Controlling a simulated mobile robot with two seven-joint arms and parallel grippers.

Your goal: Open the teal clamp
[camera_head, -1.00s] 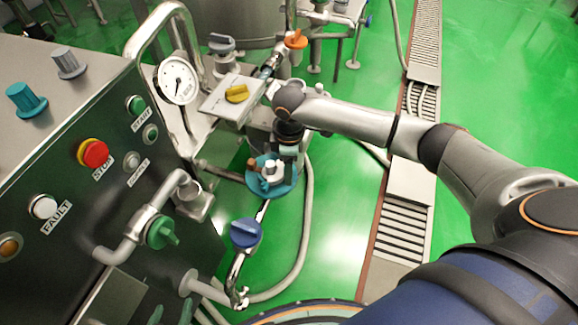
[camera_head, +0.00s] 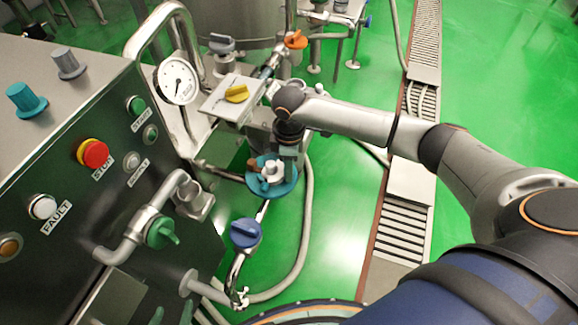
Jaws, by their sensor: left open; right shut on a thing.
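The teal clamp (camera_head: 288,187) is a round teal collar around a pale metal centre, low on the pipework in the middle of the picture. A small brown piece (camera_head: 253,164) stands on its left side. My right gripper (camera_head: 287,166) reaches in from the right and points down at the far right part of the clamp. It is shut on a part there. The fingertips hide that part, so I cannot tell exactly what is between them. My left gripper is not in view.
A blue valve handle (camera_head: 245,233) sits just below the clamp, and a yellow one (camera_head: 237,93) above it. The control panel (camera_head: 120,180) fills the left. A pale hose (camera_head: 305,220) curves at the right. Green floor is open beyond the drain (camera_head: 398,230).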

